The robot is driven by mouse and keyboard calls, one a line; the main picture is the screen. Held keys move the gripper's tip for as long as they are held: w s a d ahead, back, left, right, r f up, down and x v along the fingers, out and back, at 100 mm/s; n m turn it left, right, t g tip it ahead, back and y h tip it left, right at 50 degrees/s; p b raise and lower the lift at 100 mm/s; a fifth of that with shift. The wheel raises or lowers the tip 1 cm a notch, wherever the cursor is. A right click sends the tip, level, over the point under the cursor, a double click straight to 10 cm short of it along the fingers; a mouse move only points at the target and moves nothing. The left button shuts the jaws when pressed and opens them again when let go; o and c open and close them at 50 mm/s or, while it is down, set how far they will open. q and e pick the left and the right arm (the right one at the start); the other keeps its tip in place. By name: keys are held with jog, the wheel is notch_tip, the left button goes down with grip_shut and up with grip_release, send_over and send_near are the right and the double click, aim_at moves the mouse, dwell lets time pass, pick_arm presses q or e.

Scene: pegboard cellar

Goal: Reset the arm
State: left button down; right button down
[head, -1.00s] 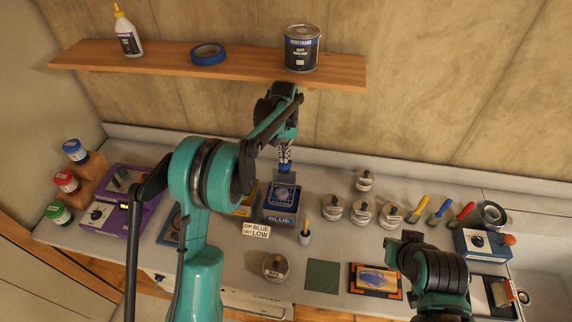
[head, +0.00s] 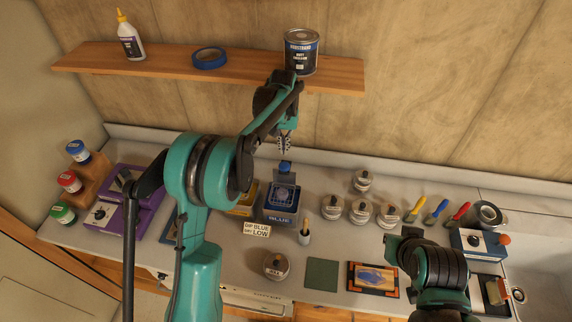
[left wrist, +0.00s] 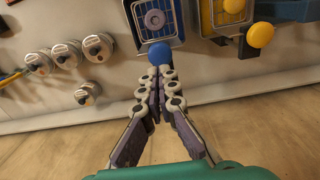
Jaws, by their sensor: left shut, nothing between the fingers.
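My left gripper (head: 284,146) hangs above the back of the counter, in front of the wall, with its fingers together and nothing between them. In the left wrist view its fingertips (left wrist: 161,80) meet just short of a round blue knob (left wrist: 160,53) in the picture. The knob stands at the back of the blue box (head: 281,204), and a gap separates it from my fingers in the head view. My right arm (head: 437,272) shows at the lower right of the head view; its fingers cannot be made out.
A shelf (head: 180,68) with a glue bottle (head: 130,36), blue tape (head: 209,58) and a paint can (head: 301,52) runs above the counter. Several lidded jars (head: 360,210) stand right of the blue box. A purple box (head: 104,214) is at the left.

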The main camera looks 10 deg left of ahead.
pick_arm(q)
jog(key=shift+r, duration=0.3)
jog(key=shift+f, duration=0.1)
jog(key=s+a+f+t+b, duration=0.1)
jog(key=s+f+t+b, duration=0.1)
jog(key=s+b, duration=0.6)
jog(key=s+a+f+t+b, duration=0.2)
jog(key=s+b, duration=0.5)
jog(key=s, duration=0.1)
jog(key=s+a+f+t+b, duration=0.1)
jog(key=s+f+t+b, duration=0.2)
jog(key=s+f+b, duration=0.8)
jog(key=s+f, duration=0.4)
jog(key=shift+s+a+f, duration=0.15)
